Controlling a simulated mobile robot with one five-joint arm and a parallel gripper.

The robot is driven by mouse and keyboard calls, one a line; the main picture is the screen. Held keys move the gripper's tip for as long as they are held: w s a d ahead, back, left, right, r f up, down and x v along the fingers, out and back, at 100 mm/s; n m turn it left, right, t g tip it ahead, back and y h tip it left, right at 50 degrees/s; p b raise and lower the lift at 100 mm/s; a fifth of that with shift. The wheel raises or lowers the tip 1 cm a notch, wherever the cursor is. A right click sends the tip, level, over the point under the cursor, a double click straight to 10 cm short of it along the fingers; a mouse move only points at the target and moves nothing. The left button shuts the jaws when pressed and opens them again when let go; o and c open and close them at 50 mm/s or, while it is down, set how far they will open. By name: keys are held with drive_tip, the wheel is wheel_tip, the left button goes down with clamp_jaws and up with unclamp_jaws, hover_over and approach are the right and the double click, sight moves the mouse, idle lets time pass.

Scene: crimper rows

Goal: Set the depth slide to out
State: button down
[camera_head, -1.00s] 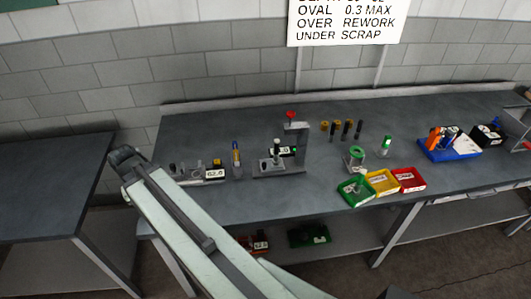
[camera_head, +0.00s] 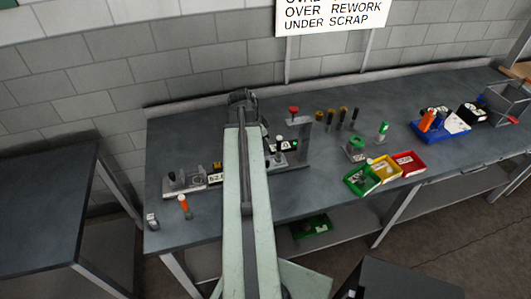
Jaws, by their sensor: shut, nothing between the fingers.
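Left of my arm is a low grey fixture (camera_head: 186,182) with short posts and a white number label (camera_head: 215,178). I cannot make out the depth slide or its setting at this size. My gripper (camera_head: 241,97), at the dark far end of my arm, is over the back of the bench, left of the red knob in the picture. It is shut and empty, with its fingers hard to make out.
An orange-topped tool (camera_head: 185,206) and a small grey piece (camera_head: 152,221) are at the front left. Right of the crimper are several dark pins, a green-rimmed cup (camera_head: 356,148), green (camera_head: 361,188), yellow and red (camera_head: 407,164) bins, and a blue tray (camera_head: 440,134).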

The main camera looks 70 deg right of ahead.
drive_tip(key=b, duration=0.8)
hover_over(275, 164)
drive_tip(key=w+a, duration=0.2)
drive_tip(key=f, duration=0.8)
drive_tip(key=shift+s+d+f, duration=0.2)
drive_tip(key=shift+s+f, duration=0.05)
drive_tip(key=shift+f, duration=0.15)
drive_tip(key=shift+s+d+f+b, duration=0.1)
drive_tip(key=shift+s+f+b, duration=0.05)
drive_tip(key=shift+f+b, duration=0.15)
drive_tip(key=shift+r, duration=0.15)
